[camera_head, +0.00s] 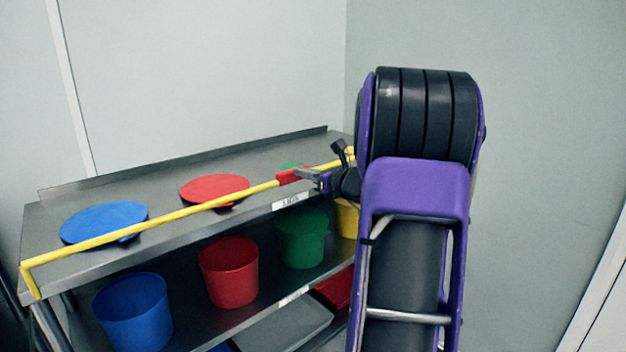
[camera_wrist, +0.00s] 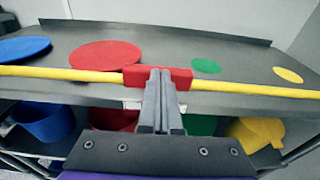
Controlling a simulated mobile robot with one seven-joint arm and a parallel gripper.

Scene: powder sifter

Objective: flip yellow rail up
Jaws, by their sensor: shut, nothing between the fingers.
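The yellow rail (camera_head: 150,226) runs along the front of the steel shelf unit, at about the height of the top shelf, with a bent end at the left. A red grip block (camera_head: 290,176) sits around its middle part. In the wrist view the rail (camera_wrist: 60,72) crosses the whole picture and the red grip (camera_wrist: 181,78) lies at the fingertips. My gripper (camera_head: 318,174) is shut and empty, its fingers (camera_wrist: 160,76) pointing at the red grip. The tips overlap the grip in the picture; whether they touch it I cannot tell.
Blue (camera_head: 104,222), red (camera_head: 214,187) and green (camera_wrist: 206,66) lids and a yellow lid (camera_wrist: 288,75) lie on the top shelf (camera_head: 160,180). Blue, red, green and yellow buckets (camera_head: 229,270) stand on the lower shelf. A wall is behind.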

